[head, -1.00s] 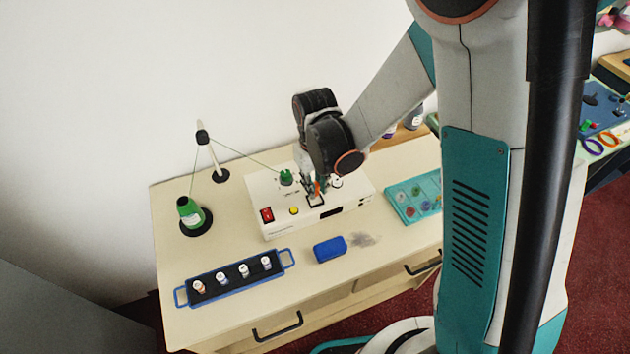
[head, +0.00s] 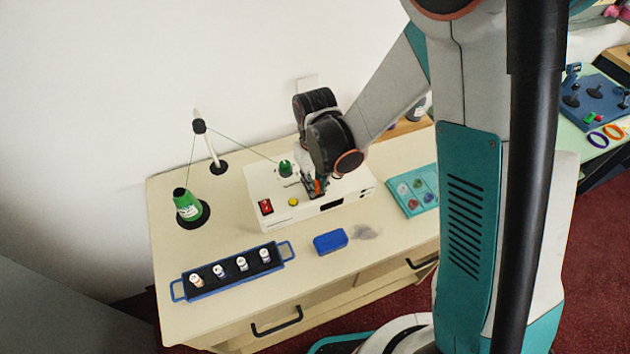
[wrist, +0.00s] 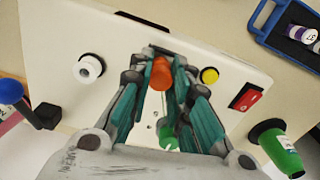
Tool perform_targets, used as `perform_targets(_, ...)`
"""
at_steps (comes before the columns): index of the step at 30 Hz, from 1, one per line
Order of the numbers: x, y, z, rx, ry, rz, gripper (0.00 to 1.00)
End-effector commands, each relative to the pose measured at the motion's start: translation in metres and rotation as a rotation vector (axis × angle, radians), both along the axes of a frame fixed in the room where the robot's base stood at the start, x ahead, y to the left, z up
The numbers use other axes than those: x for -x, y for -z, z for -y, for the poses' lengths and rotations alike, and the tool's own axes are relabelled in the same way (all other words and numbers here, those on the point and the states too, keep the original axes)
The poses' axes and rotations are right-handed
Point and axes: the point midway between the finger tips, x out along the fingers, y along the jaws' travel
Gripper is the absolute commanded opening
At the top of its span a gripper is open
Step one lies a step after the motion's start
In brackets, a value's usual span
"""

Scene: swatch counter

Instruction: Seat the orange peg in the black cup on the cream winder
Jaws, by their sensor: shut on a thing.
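The orange peg (wrist: 161,73) is between the teal-padded fingers of my gripper (wrist: 164,70) in the wrist view. The gripper is shut on it. In the head view my gripper (head: 315,186) is low over the front half of the cream winder (head: 278,212), with a bit of orange showing at the fingers. The winder's top fills the middle of the wrist view (wrist: 62,30). I cannot make out the black cup; the fingers and peg cover the spot under them. I cannot tell whether the peg touches the winder.
On the winder are a green spool (head: 285,168), a yellow button (head: 293,202), a red switch (head: 265,206) and a white knob (wrist: 90,68). A green thread cone (head: 188,204) stands left. In front are a rack (head: 232,287) of small bottles and a blue block (head: 330,242).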

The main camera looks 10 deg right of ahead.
Motion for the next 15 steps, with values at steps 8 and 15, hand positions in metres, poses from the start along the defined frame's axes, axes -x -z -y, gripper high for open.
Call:
perform_targets(8,0.0000,-0.0003,0.0000,0.000,0.000,0.000,0.05)
perform_targets(15,0.0000,-0.0003,0.0000,0.000,0.000,0.000,0.41)
